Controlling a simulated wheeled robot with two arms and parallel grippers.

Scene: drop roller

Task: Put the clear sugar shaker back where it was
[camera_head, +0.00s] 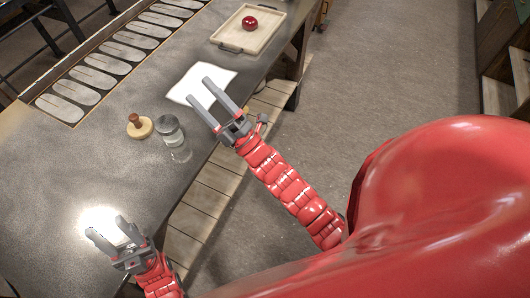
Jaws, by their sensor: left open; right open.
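The clear sugar shaker (173,137) stands upright on the grey table (60,190), near its right edge. It has a grey lid and a see-through body. My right gripper (207,92) is open and empty, up and to the right of the shaker and apart from it, its fingers over a white sheet (190,83). My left gripper (108,232) is open and empty above the table at the lower left, well away from the shaker, against a bright glare.
A small wooden piece with a knob (139,126) stands just left of the shaker. A wooden tray (248,30) holding a red ball (249,22) lies at the far end. A row of several oval plates (100,79) lines the left side.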

